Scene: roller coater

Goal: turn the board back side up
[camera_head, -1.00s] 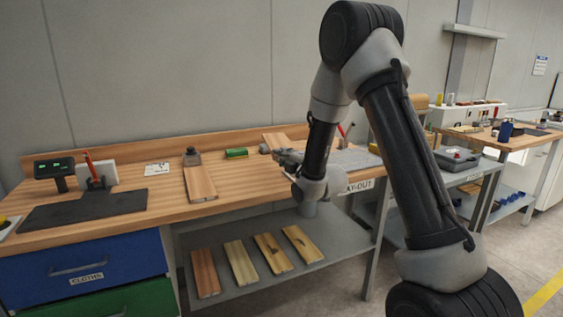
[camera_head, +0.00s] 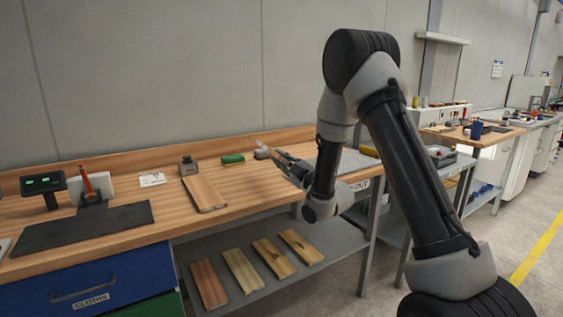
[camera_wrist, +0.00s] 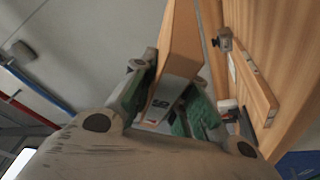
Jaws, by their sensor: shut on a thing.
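My gripper (camera_wrist: 175,108) is shut on a wooden board (camera_wrist: 180,42), with a green-padded finger on each side. The board's broad face and narrow end show in the wrist view, with dark marks on the end. In the head view my gripper (camera_head: 287,164) is above the right part of the bench, and the held board shows only as a thin, tilted strip. I cannot tell which side is its back. Another board (camera_head: 205,193) lies on the bench left of my gripper; it also shows in the wrist view (camera_wrist: 257,88).
A grey metal block (camera_head: 188,166) stands at that board's far end, and a green block (camera_head: 232,159) lies nearby. A dark mat (camera_head: 85,228) and a small display (camera_head: 43,183) are at the left. Several boards (camera_head: 240,269) lie on the lower shelf. The bench front is clear.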

